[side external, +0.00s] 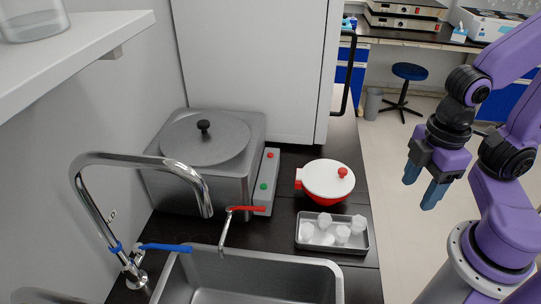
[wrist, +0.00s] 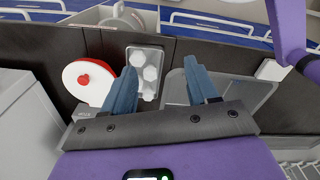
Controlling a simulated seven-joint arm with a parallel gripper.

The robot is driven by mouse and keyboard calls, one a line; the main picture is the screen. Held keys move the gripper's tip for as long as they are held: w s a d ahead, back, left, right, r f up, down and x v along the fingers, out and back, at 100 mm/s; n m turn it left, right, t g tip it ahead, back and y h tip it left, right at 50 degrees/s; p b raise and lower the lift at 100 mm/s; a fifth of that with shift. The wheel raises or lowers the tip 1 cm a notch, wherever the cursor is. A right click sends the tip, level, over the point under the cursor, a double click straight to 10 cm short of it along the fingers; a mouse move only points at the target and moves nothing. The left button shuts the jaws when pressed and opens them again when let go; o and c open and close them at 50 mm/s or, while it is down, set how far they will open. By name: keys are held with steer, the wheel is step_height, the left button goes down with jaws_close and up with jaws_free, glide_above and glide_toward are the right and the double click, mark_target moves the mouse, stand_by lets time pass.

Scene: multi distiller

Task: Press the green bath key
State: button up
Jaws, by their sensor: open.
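The green key (side external: 264,186) is a small round button on the grey control strip (side external: 262,199) at the right side of the metal bath (side external: 170,187). A red key (side external: 270,155) sits farther back on the same strip. The bath has a round grey lid (side external: 205,138) with a black knob. My gripper (side external: 421,188) is open and empty, raised in the air well to the right of the bath and apart from everything. In the wrist view my gripper (wrist: 160,68) shows two spread blue fingers with nothing between them. I cannot make out the keys there.
A white-lidded red pot (side external: 327,180) and a metal tray (side external: 359,246) with several white containers stand between the bath and my gripper. A sink (side external: 250,271) with a tall curved tap (side external: 135,158) lies in front. A white cabinet (side external: 250,65) stands behind.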

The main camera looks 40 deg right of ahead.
jaws_close()
stand_by(1.5)
